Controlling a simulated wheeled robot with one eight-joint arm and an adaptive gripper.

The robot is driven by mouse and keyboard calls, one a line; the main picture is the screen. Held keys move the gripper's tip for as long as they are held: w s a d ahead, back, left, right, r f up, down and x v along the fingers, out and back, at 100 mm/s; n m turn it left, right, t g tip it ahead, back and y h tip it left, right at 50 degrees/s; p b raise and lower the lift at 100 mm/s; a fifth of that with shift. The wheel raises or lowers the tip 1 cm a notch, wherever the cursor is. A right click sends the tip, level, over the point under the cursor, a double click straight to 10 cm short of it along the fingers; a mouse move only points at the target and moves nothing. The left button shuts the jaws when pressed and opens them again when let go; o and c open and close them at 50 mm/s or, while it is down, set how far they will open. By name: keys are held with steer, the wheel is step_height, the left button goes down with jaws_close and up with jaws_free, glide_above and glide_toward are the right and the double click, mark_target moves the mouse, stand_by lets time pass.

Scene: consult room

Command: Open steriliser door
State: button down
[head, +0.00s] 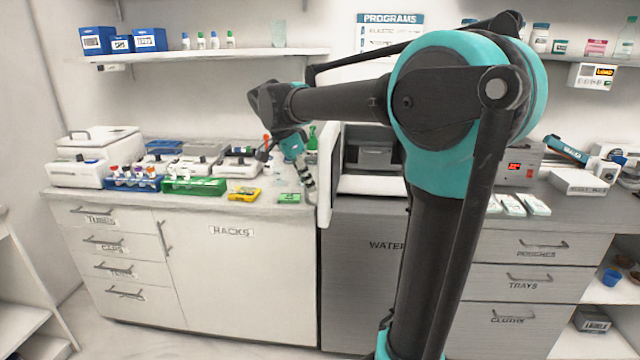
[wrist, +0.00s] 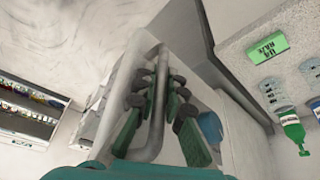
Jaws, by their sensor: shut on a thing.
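The steriliser (head: 372,184) stands on the counter, partly behind my arm in the head view. Its white door (head: 325,185) is swung out to the left, edge-on to the head camera, and the dark interior (head: 374,155) shows. My gripper (head: 308,182) is at the left side of the door. In the wrist view, my gripper (wrist: 154,100) has its dark and green fingers closed around the grey bar handle (wrist: 158,122) on the pale door (wrist: 112,98). The fingers hide part of the handle.
A green box (head: 289,198) and a yellow box (head: 243,194) lie on the counter left of the door. A green bottle (wrist: 292,130) is near the gripper. The floor before the cabinets is clear.

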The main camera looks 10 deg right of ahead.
steer(key=shift+w+a, duration=0.15)
steer(key=shift+a, duration=0.4)
steer(key=c, duration=1.6)
jaws_free()
steer(key=v, duration=1.2)
